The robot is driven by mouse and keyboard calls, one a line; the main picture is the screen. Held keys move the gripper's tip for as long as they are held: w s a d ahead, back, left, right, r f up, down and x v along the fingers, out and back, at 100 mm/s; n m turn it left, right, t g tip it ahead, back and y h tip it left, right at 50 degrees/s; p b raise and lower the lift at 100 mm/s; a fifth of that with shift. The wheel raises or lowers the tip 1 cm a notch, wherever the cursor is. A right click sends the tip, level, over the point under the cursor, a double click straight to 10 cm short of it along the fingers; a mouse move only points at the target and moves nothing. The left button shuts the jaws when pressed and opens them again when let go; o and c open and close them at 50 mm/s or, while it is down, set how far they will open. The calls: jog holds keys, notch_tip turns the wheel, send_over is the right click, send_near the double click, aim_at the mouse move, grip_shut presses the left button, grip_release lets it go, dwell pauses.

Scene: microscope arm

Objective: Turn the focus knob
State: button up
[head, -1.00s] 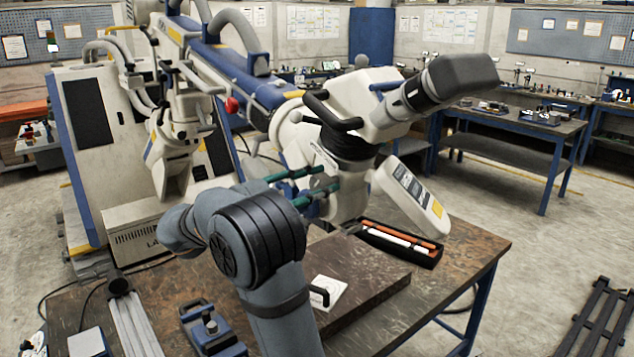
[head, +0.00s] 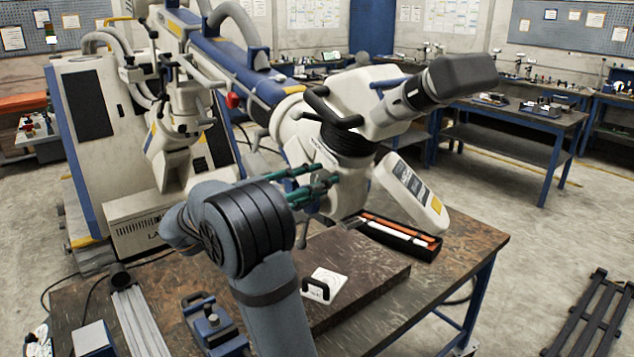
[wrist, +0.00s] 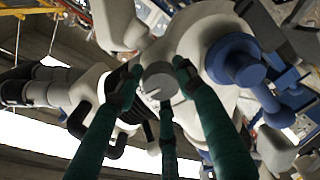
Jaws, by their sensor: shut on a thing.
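The microscope (head: 350,135) has a white head on a long blue and white arm. The focus knob (wrist: 158,80) is a small grey cylinder on the white head, in the middle of the wrist view. My gripper (wrist: 155,85) has green fingers with dark tips, set around the knob and shut on it. In the head view my gripper (head: 322,178) reaches the near side of the microscope head from the left, and the knob is hidden there behind the fingers.
A wooden table (head: 460,245) stands below, with a dark slab, a white handled block (head: 325,284) and a black tray (head: 400,238) of orange and white sticks. A blue clamp (head: 208,325) sits at the front.

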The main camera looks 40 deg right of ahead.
jog(key=o, duration=0.8)
jog(key=shift+s+f, duration=0.15)
jog(key=shift+s, duration=0.05)
jog(key=o, duration=0.3)
jog(key=shift+w, duration=0.1)
jog(key=a, duration=1.2)
jog(key=shift+w+d, duration=0.1)
jog(key=shift+d, duration=0.05)
